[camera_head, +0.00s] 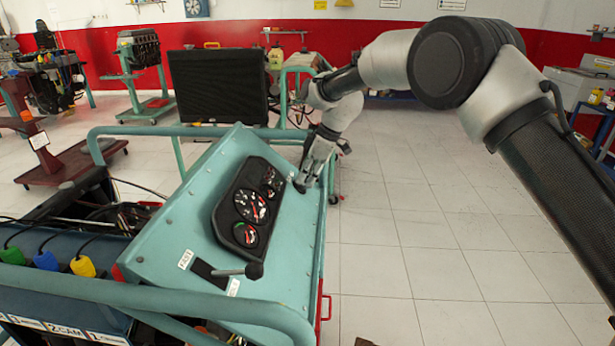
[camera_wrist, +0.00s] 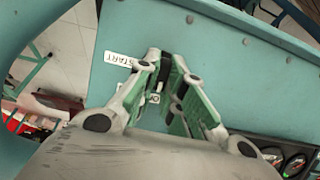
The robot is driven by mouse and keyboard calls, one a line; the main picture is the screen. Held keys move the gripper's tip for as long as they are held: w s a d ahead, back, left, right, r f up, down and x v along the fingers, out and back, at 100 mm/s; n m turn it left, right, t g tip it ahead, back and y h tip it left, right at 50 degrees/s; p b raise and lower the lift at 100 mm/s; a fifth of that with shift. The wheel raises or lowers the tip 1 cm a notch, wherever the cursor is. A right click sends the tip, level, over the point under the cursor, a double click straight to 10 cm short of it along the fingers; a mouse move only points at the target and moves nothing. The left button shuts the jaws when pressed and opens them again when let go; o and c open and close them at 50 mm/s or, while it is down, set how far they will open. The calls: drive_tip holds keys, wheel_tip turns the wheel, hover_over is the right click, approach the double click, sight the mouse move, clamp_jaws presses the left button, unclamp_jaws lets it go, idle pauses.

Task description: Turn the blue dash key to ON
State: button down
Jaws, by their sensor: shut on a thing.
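The teal dash panel (camera_head: 178,222) slopes in front of me, with a black gauge cluster (camera_head: 252,203) on its face. My gripper (camera_head: 301,184) is at the panel's upper right, beyond the gauges. In the wrist view my gripper (camera_wrist: 168,82) has its green-padded fingers close together against the panel, shut on the dash key. The key is hidden between the fingers, so its blue colour and turn angle cannot be told. A white START label (camera_wrist: 120,61) is left of the fingertips. A second small label (camera_wrist: 153,99) is partly covered by the fingers.
A lever with a black knob (camera_head: 254,270) sticks out at the panel's lower part. Teal tube rails (camera_head: 150,297) frame the trainer. A dark screen (camera_head: 218,86) stands behind it. The tiled floor at right is open.

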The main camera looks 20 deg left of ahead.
drive_tip(key=m, duration=0.1)
drive_tip(key=m+g, duration=0.1)
drive_tip(key=m, duration=0.1)
drive_tip(key=shift+w+m, duration=0.25)
drive_tip(key=shift+m, duration=0.05)
drive_tip(key=shift+w+m+g, duration=0.1)
drive_tip(key=shift+m+g, duration=0.8)
drive_tip(key=shift+m, duration=1.1)
drive_tip(key=c, duration=1.5)
unclamp_jaws()
drive_tip(key=v, duration=1.2)
drive_tip(key=shift+w+d+f, duration=0.1)
drive_tip(key=shift+d+f, duration=0.05)
